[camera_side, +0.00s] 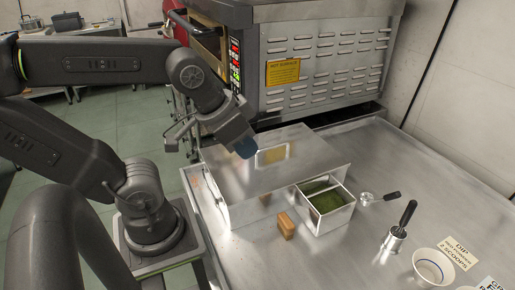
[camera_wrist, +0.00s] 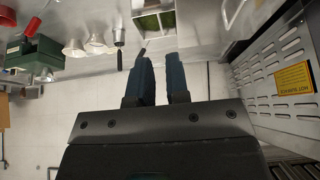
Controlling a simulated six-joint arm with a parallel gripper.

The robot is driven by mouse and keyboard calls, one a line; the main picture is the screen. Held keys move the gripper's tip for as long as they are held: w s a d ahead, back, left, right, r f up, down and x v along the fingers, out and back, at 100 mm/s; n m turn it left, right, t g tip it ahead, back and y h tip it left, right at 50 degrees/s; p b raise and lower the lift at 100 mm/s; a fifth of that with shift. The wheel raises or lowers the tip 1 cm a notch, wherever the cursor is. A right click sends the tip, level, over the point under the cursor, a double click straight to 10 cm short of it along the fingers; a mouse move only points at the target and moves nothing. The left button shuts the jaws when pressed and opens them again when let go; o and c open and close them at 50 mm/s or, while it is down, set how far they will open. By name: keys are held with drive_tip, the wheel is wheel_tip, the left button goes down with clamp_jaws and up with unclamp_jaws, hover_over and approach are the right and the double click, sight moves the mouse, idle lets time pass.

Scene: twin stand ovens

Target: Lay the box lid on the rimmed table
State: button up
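The box lid (camera_side: 310,147) is a flat, shiny metal sheet with a raised handle (camera_side: 289,152). It lies over a long metal box (camera_side: 245,209) on the steel table (camera_side: 440,190). My gripper (camera_side: 245,149) is just left of the handle, above the lid in the picture; I cannot tell whether it touches. In the wrist view, my gripper's two dark blue fingers (camera_wrist: 159,85) stand apart with nothing seen between them. I cannot tell which surface is the rimmed table.
An open bin of green stuff (camera_side: 327,200) and a brown block (camera_side: 287,225) stand before the box. The oven (camera_side: 325,60) stands behind.

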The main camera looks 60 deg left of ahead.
drive_tip(key=shift+f, duration=0.1)
drive_tip(key=m+y, duration=0.3)
drive_tip(key=y, duration=0.8)
approach(270, 148)
drive_tip(key=x, duration=1)
drive_tip(key=shift+a+f, duration=0.15)
drive_tip(key=shift+a, duration=0.05)
drive_tip(key=shift+w+h, duration=0.1)
drive_tip(key=shift+h, duration=0.2)
drive_tip(key=shift+c, duration=0.4)
clamp_jaws()
